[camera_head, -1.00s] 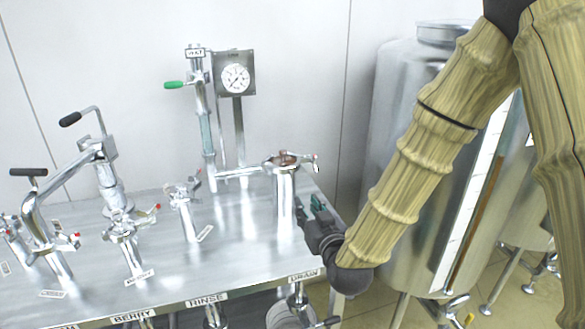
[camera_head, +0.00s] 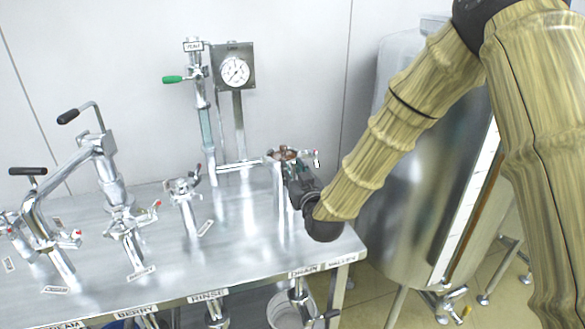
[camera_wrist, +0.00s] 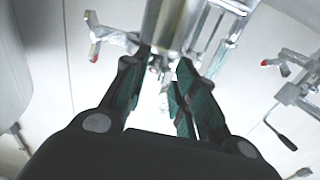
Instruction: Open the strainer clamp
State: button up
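The rightmost steel post (camera_head: 279,195) on the bench has a copper-toned fitting (camera_head: 285,153) on top, with a clamp handle (camera_head: 316,158) reaching right to a red-and-white tip. I cannot tell which part is the strainer clamp. My gripper (camera_head: 290,168) is at the right side of the post, just below the fitting, and hides part of it. In the wrist view my gripper (camera_wrist: 162,72) has its two dark green fingers apart, with the post (camera_wrist: 172,22) just ahead and small bright metal parts between the fingertips. Contact cannot be told. A red-tipped handle (camera_wrist: 97,45) lies left of the fingers.
A horizontal pipe joins the post to a sight-glass column (camera_head: 205,130) beside a gauge (camera_head: 235,72). Several valve posts, such as one at centre (camera_head: 184,190), stand left on the steel bench (camera_head: 235,262). A large tank (camera_head: 405,200) stands at right behind my arm.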

jog(key=shift+w+a, duration=0.1)
jog(key=shift+w, duration=0.15)
grip_shut()
jog(key=shift+s, duration=0.1)
